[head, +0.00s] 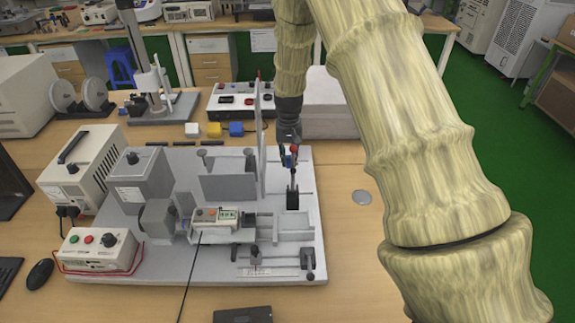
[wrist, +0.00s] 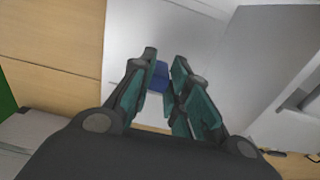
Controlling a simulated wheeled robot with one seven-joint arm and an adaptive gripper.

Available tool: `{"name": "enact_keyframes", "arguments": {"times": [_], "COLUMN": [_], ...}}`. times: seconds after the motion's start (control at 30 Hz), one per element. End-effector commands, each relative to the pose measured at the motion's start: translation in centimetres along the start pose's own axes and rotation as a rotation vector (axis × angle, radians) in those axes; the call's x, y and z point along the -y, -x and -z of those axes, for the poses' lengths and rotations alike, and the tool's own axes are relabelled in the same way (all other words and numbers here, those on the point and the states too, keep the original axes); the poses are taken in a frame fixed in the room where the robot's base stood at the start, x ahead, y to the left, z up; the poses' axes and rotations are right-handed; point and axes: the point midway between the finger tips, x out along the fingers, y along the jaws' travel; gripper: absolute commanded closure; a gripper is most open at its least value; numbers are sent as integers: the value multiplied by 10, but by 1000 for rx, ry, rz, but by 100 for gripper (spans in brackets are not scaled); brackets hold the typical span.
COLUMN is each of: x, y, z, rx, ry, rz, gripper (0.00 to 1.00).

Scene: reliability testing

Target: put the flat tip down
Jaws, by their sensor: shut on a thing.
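My gripper (head: 289,157) hangs over the right part of the grey test rig (head: 215,273) in the head view. In the wrist view my gripper (wrist: 162,67) has its dark and teal fingers closed in around a small blue piece (wrist: 158,80). I take this piece to be the flat tip, but its end is hidden. In the head view a small red spot shows by the fingertips. A black upright part (head: 292,198) of the rig stands just below; I cannot tell whether anything touches it.
A thin upright plate (head: 260,140) stands close left of my gripper. White (head: 192,130), yellow (head: 214,130) and blue (head: 236,129) blocks lie behind the rig. A control box (head: 238,101) stands farther back. A round grey disc (head: 362,197) lies on the clear table right of the rig.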

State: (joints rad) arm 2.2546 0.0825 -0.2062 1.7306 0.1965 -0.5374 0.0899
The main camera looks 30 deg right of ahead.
Motion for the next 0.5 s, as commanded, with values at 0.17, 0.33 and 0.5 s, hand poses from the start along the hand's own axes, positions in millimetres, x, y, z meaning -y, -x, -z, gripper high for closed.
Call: {"name": "enact_keyframes", "arguments": {"times": [0.17, 0.33, 0.5], "x": [1, 2, 3], "y": [-11, -31, -41], "z": [0, -1, 0], "rx": [1, 2, -1], "ry": [1, 2, 3], "rz": [0, 0, 0], "gripper": [100, 100, 100]}}
